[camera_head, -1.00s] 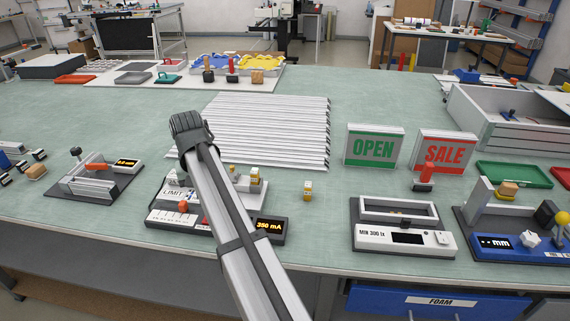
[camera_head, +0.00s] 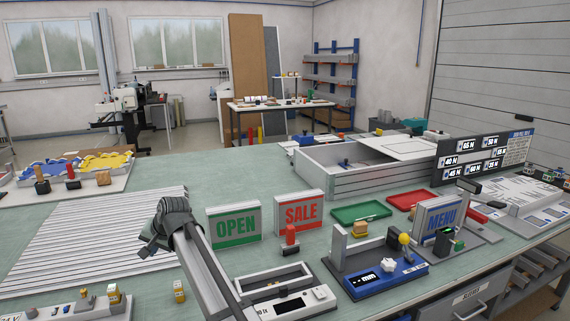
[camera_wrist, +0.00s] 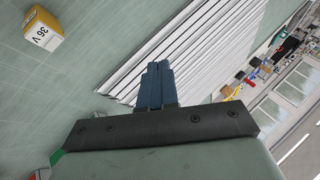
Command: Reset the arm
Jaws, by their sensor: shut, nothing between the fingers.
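My gripper (camera_head: 152,246) is above the bench in the head view, left of the lit-style OPEN sign (camera_head: 235,226). Its fingers (camera_wrist: 157,72) are closed together and empty in the wrist view, pointing over the white ribbed panel (camera_wrist: 190,50). That panel (camera_head: 90,240) lies flat on the bench in the head view. A SALE sign (camera_head: 299,213) stands right of the OPEN sign, and a MENU sign (camera_head: 441,222) stands further right. A small yellow block (camera_head: 179,291) is on the bench near my arm; a yellow block marked 36 V (camera_wrist: 43,27) shows in the wrist view.
A white device with a frame (camera_head: 285,295) and a blue device reading mm (camera_head: 372,280) stand at the front. Green (camera_head: 361,212) and red (camera_head: 410,199) trays lie behind. A large grey box (camera_head: 350,178) stands at the back. Some bench is clear behind the OPEN sign.

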